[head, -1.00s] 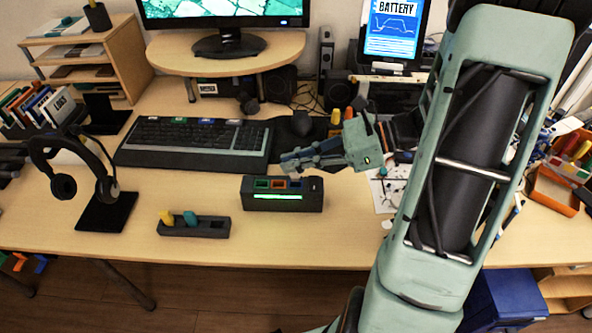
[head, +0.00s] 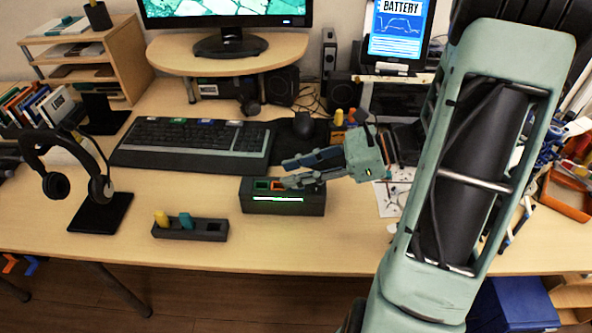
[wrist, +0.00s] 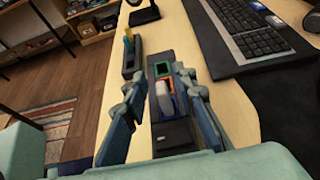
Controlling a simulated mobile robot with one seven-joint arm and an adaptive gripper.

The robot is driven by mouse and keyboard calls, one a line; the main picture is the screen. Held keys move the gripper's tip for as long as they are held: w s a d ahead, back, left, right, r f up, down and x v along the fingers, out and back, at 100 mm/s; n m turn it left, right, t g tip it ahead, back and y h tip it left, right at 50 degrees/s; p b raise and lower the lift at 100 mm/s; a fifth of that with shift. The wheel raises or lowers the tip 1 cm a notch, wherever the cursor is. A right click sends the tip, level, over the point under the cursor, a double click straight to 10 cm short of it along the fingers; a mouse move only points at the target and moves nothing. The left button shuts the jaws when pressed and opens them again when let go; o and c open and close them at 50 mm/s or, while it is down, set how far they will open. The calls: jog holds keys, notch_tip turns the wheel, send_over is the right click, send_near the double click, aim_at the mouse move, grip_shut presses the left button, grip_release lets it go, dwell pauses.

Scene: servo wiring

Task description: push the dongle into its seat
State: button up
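The dark port hub (head: 283,207) stands on the desk in the head view, with a lit green strip on its front. In the wrist view a pale grey piece (wrist: 172,105) with blue beside it shows between my fingers, over the hub (wrist: 172,138); it looks like the dongle. I cannot tell how deep it sits. My gripper (head: 287,174) is low over the hub's right half and hides the blue port in the head view. In the wrist view my gripper (wrist: 160,82) has its fingers apart, one on each side of the hub. The green-framed port (wrist: 162,68) shows beyond.
A dark rack (head: 190,230) with a yellow and a teal piece and one empty slot stands left of the hub. The keyboard (head: 190,140) lies behind. A headphone stand (head: 100,212) is at left. The desk in front of the hub is clear.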

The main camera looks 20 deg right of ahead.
jog(key=p+v, duration=0.2)
jog(key=v, duration=1)
